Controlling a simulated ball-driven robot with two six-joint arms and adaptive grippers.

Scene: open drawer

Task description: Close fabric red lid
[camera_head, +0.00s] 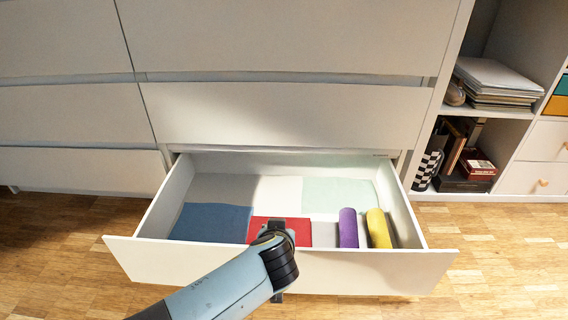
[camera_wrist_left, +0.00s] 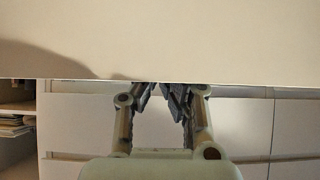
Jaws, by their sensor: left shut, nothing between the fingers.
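The red fabric lid (camera_head: 302,232) lies flat near the front of the open drawer (camera_head: 200,268), partly hidden behind my left wrist and gripper. My left gripper (camera_head: 277,225) is at the drawer's front panel, in front of the red lid; the head view does not show its fingertips clearly. In the left wrist view, the gripper (camera_wrist_left: 163,92) is shut and empty, with its fingertips at the edge of a pale panel (camera_wrist_left: 220,40) that partly hides them. I cannot tell whether they touch the panel or the lid. My right gripper is in neither view.
Inside the drawer are a blue panel (camera_head: 210,222), a mint panel (camera_head: 338,193), a purple roll (camera_head: 348,228) and a yellow roll (camera_head: 379,229). Closed drawer fronts (camera_head: 290,112) rise behind. A shelf with books (camera_head: 497,78) stands at the right. Wooden floor is clear at both sides.

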